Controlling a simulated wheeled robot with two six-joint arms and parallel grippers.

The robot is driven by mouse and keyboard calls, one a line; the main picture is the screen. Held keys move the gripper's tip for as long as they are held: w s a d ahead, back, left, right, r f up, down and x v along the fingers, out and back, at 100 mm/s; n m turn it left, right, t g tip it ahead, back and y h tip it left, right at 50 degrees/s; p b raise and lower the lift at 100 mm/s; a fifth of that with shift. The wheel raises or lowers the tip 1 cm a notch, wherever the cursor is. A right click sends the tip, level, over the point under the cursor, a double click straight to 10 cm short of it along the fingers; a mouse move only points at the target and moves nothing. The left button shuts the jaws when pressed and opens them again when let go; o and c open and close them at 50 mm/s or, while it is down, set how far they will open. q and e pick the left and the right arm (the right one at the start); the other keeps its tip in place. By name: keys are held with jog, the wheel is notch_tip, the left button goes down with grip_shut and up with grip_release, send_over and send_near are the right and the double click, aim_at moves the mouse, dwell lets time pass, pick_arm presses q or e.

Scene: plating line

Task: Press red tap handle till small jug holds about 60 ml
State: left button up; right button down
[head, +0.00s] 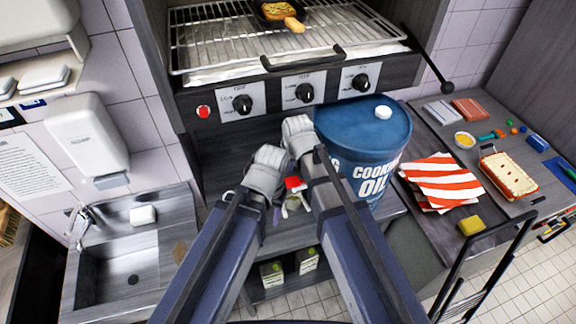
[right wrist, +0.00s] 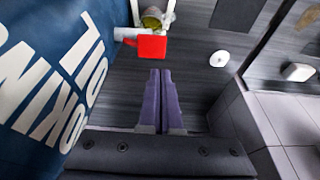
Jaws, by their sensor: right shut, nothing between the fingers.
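The red tap handle (head: 294,184) sits low at the left side of the blue oil drum (head: 362,140). In the right wrist view the red handle (right wrist: 151,46) is just beyond my fingertips, with a small gap in the picture. The small jug (head: 291,203) shows partly between my arms. In the right wrist view the jug (right wrist: 156,18) is at the top edge, partly cut off, with something yellow-green inside. I cannot read its level. My right gripper (right wrist: 161,76) is shut and empty, its purple fingers together. My left gripper's fingers are hidden behind its arm.
An oven with knobs (head: 304,93) stands behind the drum. A sink (head: 118,262) is at the left. Two cartons (head: 272,273) stand on the lower shelf.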

pick_arm(q)
notch_tip(320, 180, up, 8)
jog(key=p, duration=0.6)
jog(key=shift+f, duration=0.25)
pick_arm(e)
jog(key=v, duration=0.8)
pick_arm(q)
jog(key=shift+d+f, duration=0.1)
pick_arm(e)
jog(key=shift+f, duration=0.15)
pick_arm(q)
notch_tip(320, 180, down, 24)
jog(key=b, duration=2.3)
jog(key=shift+w+b, duration=0.1)
jog(key=shift+b, duration=0.3)
jog(key=shift+f, duration=0.2)
jog(key=shift+r, duration=0.1)
pick_arm(e)
jog(key=s+d+f+g, duration=0.1)
jog(key=s+f, duration=0.3)
jog(key=f, duration=0.4)
jog(key=s+d+f+g+h, duration=0.1)
jog(key=s+d+f, duration=0.1)
jog(key=s+f, duration=0.3)
jog(key=s+d+f+g+h, duration=0.1)
jog(key=s+f, duration=0.4)
jog(key=f, duration=0.7)
jog(key=shift+s+d, duration=0.15)
jog(key=shift+d, duration=0.55)
